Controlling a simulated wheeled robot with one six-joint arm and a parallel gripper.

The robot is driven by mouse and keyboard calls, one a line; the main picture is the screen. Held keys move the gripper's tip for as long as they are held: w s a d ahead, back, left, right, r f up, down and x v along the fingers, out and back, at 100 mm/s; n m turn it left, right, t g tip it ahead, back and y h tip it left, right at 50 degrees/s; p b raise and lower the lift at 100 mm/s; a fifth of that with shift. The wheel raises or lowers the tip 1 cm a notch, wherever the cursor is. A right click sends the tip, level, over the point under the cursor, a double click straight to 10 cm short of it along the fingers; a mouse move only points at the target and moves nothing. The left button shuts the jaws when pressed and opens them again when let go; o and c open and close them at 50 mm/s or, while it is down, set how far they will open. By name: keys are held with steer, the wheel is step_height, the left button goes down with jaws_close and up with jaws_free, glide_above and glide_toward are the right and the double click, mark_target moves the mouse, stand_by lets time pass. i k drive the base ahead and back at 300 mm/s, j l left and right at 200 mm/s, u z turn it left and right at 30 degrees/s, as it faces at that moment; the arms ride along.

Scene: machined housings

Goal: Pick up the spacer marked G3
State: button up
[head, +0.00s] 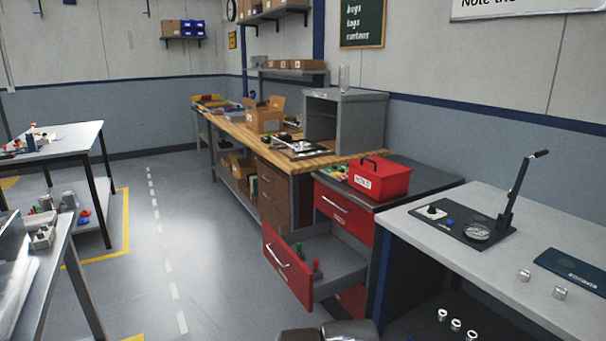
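Two small silvery metal cylinders, which may be spacers, stand on the light grey bench top at the right: one (523,275) and, to its right and nearer, another (560,293). Several similar pale ring-like pieces (456,324) stand in a row on the dark lower level under this bench. No marking can be read on any of them, so I cannot tell which is G3. Dark rounded shapes at the bottom edge seem to be part of my own body. My gripper cannot be made out.
The grey bench (420,219) carries a dark gauge fixture (478,230) with a tall lever and a dark blue booklet (575,268). A red drawer (288,265) stands open left of it. A red toolbox (380,181) sits on the cabinet. The left floor aisle is clear.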

mark_target(524, 275)
steer(key=k, duration=0.35)
steer(key=k+l, duration=0.15)
steer(key=k, duration=0.15)
steer(key=k+l+z, duration=0.1)
steer(key=k+l, duration=0.05)
steer(key=k, duration=0.1)
